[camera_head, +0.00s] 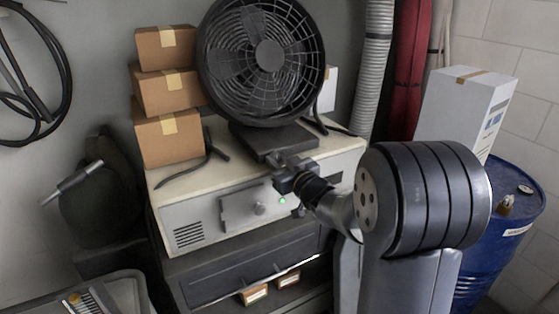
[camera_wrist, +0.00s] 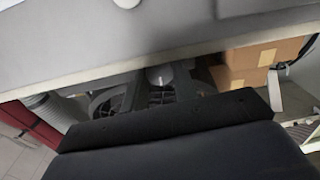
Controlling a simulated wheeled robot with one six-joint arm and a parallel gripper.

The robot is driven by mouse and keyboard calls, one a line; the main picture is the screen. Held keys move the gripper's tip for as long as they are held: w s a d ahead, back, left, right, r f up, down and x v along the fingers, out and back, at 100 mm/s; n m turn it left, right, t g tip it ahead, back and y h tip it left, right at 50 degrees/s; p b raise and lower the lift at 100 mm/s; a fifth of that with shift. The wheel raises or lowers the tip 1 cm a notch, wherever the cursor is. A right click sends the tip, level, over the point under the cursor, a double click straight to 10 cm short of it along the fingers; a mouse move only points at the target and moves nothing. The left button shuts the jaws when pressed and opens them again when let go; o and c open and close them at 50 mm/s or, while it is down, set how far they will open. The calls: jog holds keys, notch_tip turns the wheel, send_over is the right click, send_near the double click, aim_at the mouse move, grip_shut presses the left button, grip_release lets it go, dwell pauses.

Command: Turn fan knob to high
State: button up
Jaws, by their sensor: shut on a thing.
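The black round fan (camera_head: 267,57) stands on its dark base (camera_head: 262,138) on top of the pale cabinet. My gripper (camera_head: 278,161) is at the front edge of the fan's base, shut on the fan knob. The knob itself is hidden by the gripper, so its setting cannot be read. In the wrist view the fan (camera_wrist: 160,78) appears upside down and is partly covered by a large dark shape in the foreground. The gripper's fingertips cannot be made out in that view.
The cabinet (camera_head: 200,212) has a latch panel (camera_head: 244,207) and a lit green light on its front. Stacked cardboard boxes (camera_head: 168,90) stand left of the fan. A black cable lies on the cabinet top. A blue barrel (camera_head: 492,240) and white box (camera_head: 462,105) stand at right.

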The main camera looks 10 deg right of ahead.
jog(key=shift+m, duration=0.9)
jog(key=o, duration=0.7)
jog(key=b+v, duration=0.1)
jog(key=v, duration=1)
jog(key=shift+b, duration=0.4)
jog(key=shift+w, duration=0.1)
